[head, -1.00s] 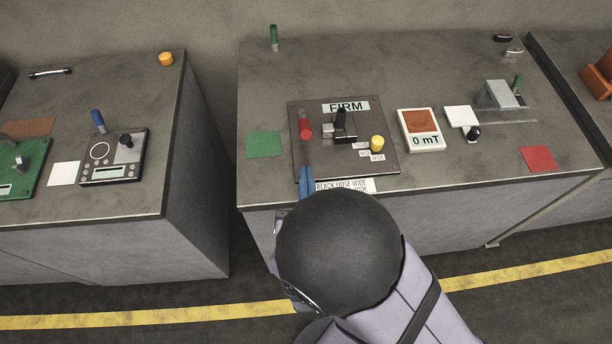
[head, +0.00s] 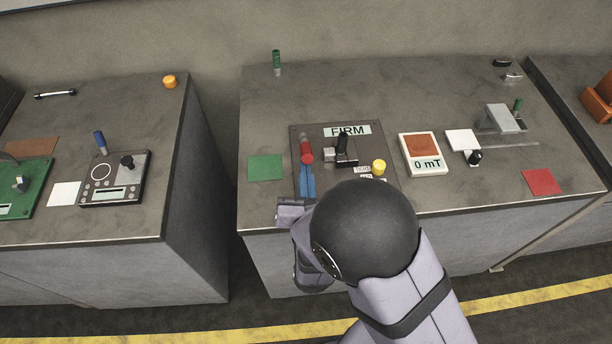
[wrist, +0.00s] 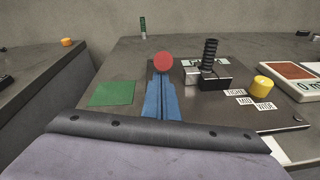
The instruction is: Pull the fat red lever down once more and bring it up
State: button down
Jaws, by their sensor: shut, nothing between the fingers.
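The fat red lever (head: 306,151) stands at the left of the dark fixture panel (head: 385,134), its round red end towards me. In the wrist view the red end (wrist: 164,62) shows just beyond my fingertips. My gripper (head: 306,168) has blue fingers, shut together and empty, at the near side of the lever, very close to its end. I cannot tell whether they touch it. The wrist view also shows my shut fingers (wrist: 161,79) pointing at the lever. My wrist hides the panel's front edge in the head view.
A black-handled lever (head: 343,146) stands right of the red one under a "FIRM" label (head: 347,130). A yellow knob (head: 379,167) is near the panel's right side. A meter (head: 423,154) reads 0 mT. A green patch (head: 265,167) lies left of the panel.

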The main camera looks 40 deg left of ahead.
aim_at(305, 159)
dwell(0.3)
jog(key=r+p, duration=0.1)
jog(key=p, duration=0.1)
jog(key=r+g+p, duration=0.1)
jog(key=shift+w+a+r+h+p, duration=0.25)
jog(key=shift+r+h+p, duration=0.05)
jog(key=shift+r+h, duration=0.1)
jog(key=shift+w+a+b, duration=0.1)
jog(key=shift+b, duration=0.2)
jog(key=shift+w+a+r, duration=0.1)
jog(key=shift+r, duration=0.25)
